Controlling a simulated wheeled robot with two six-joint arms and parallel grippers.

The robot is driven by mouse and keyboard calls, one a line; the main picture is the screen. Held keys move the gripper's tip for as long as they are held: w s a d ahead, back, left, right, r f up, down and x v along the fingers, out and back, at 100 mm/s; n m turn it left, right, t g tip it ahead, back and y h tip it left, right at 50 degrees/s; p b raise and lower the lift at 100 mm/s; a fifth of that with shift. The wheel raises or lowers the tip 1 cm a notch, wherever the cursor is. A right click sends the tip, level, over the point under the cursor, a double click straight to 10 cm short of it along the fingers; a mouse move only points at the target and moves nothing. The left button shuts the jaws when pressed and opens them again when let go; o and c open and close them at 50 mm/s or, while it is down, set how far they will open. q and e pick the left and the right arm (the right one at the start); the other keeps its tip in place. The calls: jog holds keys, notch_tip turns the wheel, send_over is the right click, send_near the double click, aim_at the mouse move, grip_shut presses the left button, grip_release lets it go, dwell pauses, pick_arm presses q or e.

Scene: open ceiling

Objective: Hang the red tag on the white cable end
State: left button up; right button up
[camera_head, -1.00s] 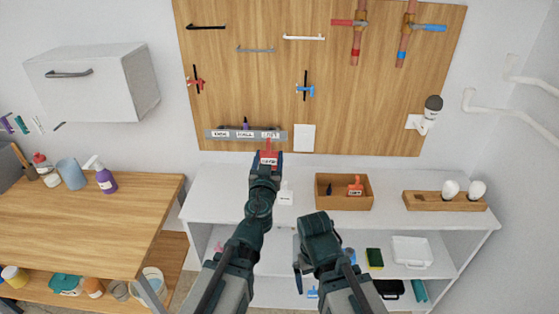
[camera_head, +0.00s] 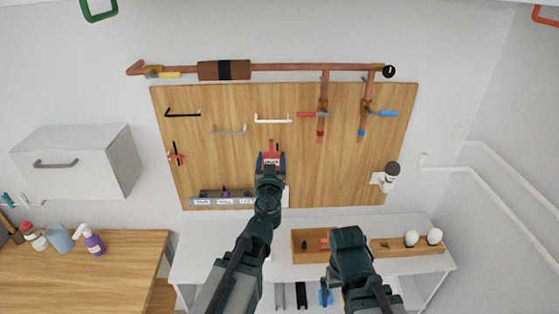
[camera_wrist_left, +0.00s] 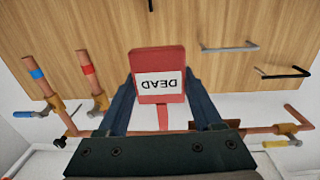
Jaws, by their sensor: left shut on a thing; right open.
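The red tag (camera_head: 271,147) has a white label, which reads DEAD in the left wrist view (camera_wrist_left: 161,86), where it appears upside down. My left gripper (camera_head: 270,162) is shut on the tag and holds it up in front of the wooden board. The white cable end (camera_head: 273,120) is a thin bar on the board, just above the tag in the head view. I cannot make it out in the left wrist view. The tag appears apart from it. My right gripper (camera_head: 343,272) is open and low in front of the shelf, its fingers partly hidden.
The board (camera_head: 345,185) also carries a black bar (camera_head: 183,113), a grey bar (camera_head: 229,131) and copper pipes with a red valve (camera_head: 312,114) and a blue valve (camera_head: 385,113). A label rack (camera_head: 222,200) is along its lower edge. A wooden box (camera_head: 310,258) is on the shelf.

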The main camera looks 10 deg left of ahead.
pick_arm(q)
jog(key=shift+w+d+r+p, duration=0.1)
jog(key=shift+w+r+p, duration=0.1)
jog(key=shift+r, duration=0.2)
jog(key=shift+w+d+r+p, duration=0.1)
jog(key=shift+r+p, duration=0.05)
jog(key=shift+r, duration=0.2)
pick_arm(e)
jog(key=shift+w+d+r, duration=0.1)
jog(key=shift+d+r, duration=0.2)
jog(key=shift+r, duration=0.45)
pick_arm(q)
jog(key=shift+w, duration=0.1)
jog(key=shift+a+x, duration=0.2)
jog(key=shift+x, duration=3.25)
jog(key=shift+a+x, duration=0.2)
jog(key=shift+x, duration=3.3)
jog(key=shift+f+b, duration=0.8)
pick_arm(e)
jog(key=shift+f, duration=0.75)
pick_arm(q)
jog(key=o, duration=1.4)
